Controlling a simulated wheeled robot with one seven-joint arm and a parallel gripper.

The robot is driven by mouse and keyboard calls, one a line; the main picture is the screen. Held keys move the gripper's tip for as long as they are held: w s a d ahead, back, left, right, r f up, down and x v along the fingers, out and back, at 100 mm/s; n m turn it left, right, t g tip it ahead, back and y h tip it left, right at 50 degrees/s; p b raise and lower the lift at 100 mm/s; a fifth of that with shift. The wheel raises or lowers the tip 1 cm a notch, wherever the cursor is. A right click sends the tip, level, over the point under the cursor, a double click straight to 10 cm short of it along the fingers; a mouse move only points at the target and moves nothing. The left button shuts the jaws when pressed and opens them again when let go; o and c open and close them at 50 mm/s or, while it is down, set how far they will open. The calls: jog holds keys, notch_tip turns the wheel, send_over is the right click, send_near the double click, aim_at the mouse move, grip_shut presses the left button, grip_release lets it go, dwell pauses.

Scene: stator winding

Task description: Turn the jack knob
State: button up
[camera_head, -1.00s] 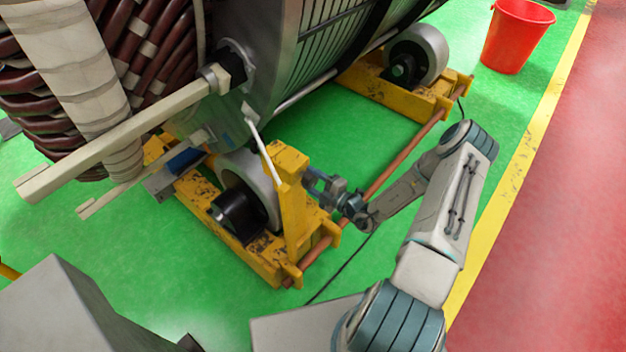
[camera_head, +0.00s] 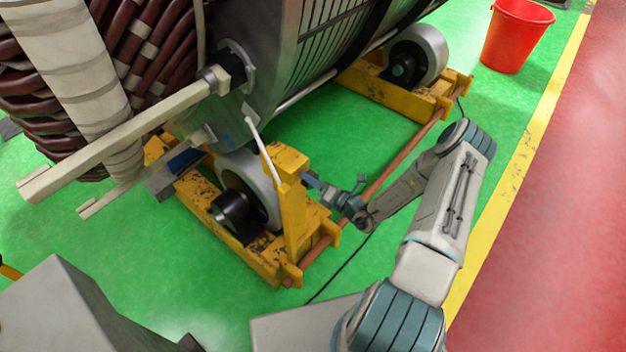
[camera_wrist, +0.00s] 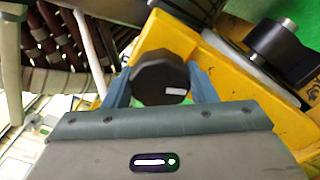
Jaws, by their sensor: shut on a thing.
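The jack knob (camera_wrist: 160,80) is a dark, many-sided knob with a small white mark. In the wrist view it sits between the two fingers of my gripper (camera_wrist: 160,87), which is shut on it. Behind the knob is the yellow jack frame (camera_wrist: 215,62), which carries the rollers. In the head view my gripper (camera_head: 312,182) is at the right side of the frame's upright (camera_head: 293,205). The knob itself is hard to make out there.
The large stator (camera_head: 262,75) rests over the rollers. A copper-coloured rod (camera_head: 405,160) links the yellow stands. A red bucket (camera_head: 517,38) stands at the upper right. Green floor is open right of the rod.

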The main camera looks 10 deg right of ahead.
jog(key=n, duration=0.4)
jog(key=shift+d+n, duration=0.1)
jog(key=shift+n, duration=0.2)
jog(key=n, duration=0.3)
jog(key=shift+n, duration=0.4)
jog(key=n, duration=0.3)
jog(key=shift+b, duration=0.35)
jog(key=n+b, duration=0.1)
jog(key=n, duration=0.4)
jog(key=shift+f, duration=0.1)
jog(key=n+b, duration=0.1)
jog(key=n, duration=0.3)
jog(key=shift+n, duration=0.3)
jog(key=n+b, duration=0.2)
jog(key=n, duration=0.1)
jog(key=shift+f+n, duration=0.1)
jog(key=shift+n, duration=0.2)
jog(key=n+b, duration=0.4)
jog(key=n, duration=0.1)
jog(key=shift+n+b, duration=0.9)
jog(key=shift+b, duration=0.15)
